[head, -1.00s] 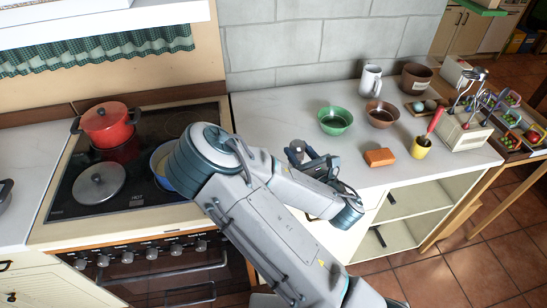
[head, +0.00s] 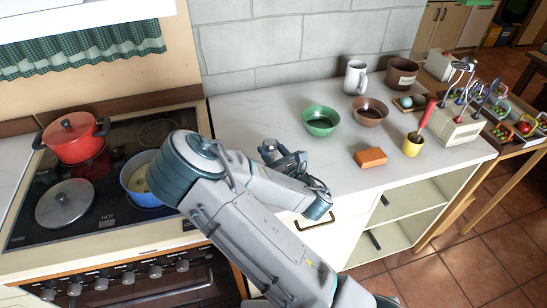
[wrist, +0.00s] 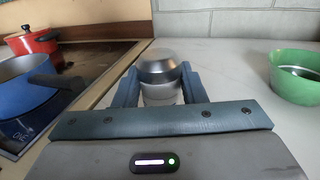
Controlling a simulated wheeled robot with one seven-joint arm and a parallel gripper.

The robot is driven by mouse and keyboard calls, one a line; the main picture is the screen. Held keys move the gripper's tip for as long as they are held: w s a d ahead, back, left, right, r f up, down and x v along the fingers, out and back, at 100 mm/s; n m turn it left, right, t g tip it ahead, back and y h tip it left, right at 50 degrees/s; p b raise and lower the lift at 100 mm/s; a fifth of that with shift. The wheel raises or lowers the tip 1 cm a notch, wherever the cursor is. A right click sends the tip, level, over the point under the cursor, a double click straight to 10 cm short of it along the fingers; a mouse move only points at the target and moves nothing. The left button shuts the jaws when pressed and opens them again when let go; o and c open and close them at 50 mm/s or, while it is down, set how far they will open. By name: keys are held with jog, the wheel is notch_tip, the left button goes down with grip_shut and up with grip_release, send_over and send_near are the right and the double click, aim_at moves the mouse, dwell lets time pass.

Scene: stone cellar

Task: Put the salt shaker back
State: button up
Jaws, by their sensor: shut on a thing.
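The salt shaker (wrist: 158,68) has a silver domed cap and a pale body in the wrist view. My gripper (wrist: 158,88) is shut on it, with one blue-grey finger on each side of the body. The cap stands above the fingers and the shaker looks upright. In the head view my gripper (head: 283,158) is over the pale worktop, between the stove and the green bowl. Only the shaker's grey top (head: 269,146) shows there. I cannot tell whether its base touches the worktop.
The blue pot (head: 140,180) is on the stove at left. The worktop (head: 245,108) behind my gripper is clear.

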jog(key=shift+f+b, duration=0.6)
jog(key=shift+f, duration=0.8)
jog(key=shift+f, duration=0.1)
jog(key=shift+f, duration=0.15)
jog(key=o, duration=1.1)
jog(key=shift+r, duration=0.2)
